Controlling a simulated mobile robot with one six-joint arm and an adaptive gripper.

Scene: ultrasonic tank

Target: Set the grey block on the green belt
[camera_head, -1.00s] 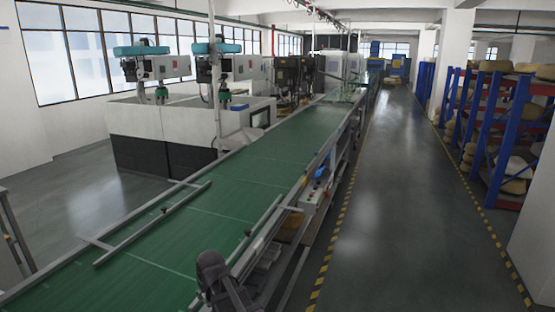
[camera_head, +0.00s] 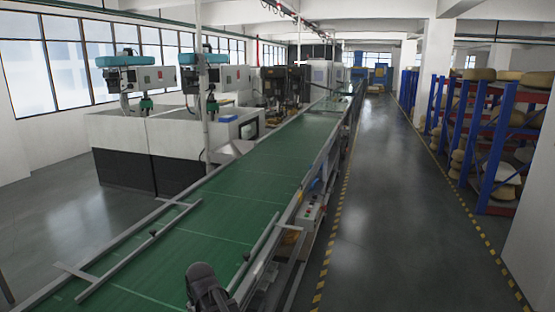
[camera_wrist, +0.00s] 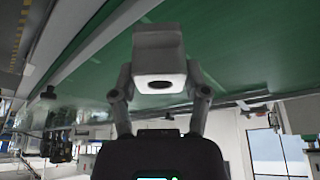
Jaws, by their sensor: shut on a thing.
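The grey block (camera_wrist: 158,50) is a pale grey piece with a dark oval opening on the face toward the wrist camera. My gripper (camera_wrist: 160,88) is shut on it, one finger on each side, in the wrist view. The green belt (camera_head: 265,170) runs from the lower left into the distance in the head view. It also shows behind the block in the wrist view (camera_wrist: 245,50). In the head view a dark part of my arm shows at the bottom over the belt; the gripper and block are not visible there. I cannot tell how far the block is from the belt.
Metal guide rails (camera_head: 140,245) lie along the belt's left side, with another rail (camera_head: 255,250) on the right. A control box (camera_head: 308,212) sits at the belt's right edge. White machines (camera_head: 170,140) stand left, blue shelving (camera_head: 490,150) right. The aisle floor (camera_head: 385,200) is clear.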

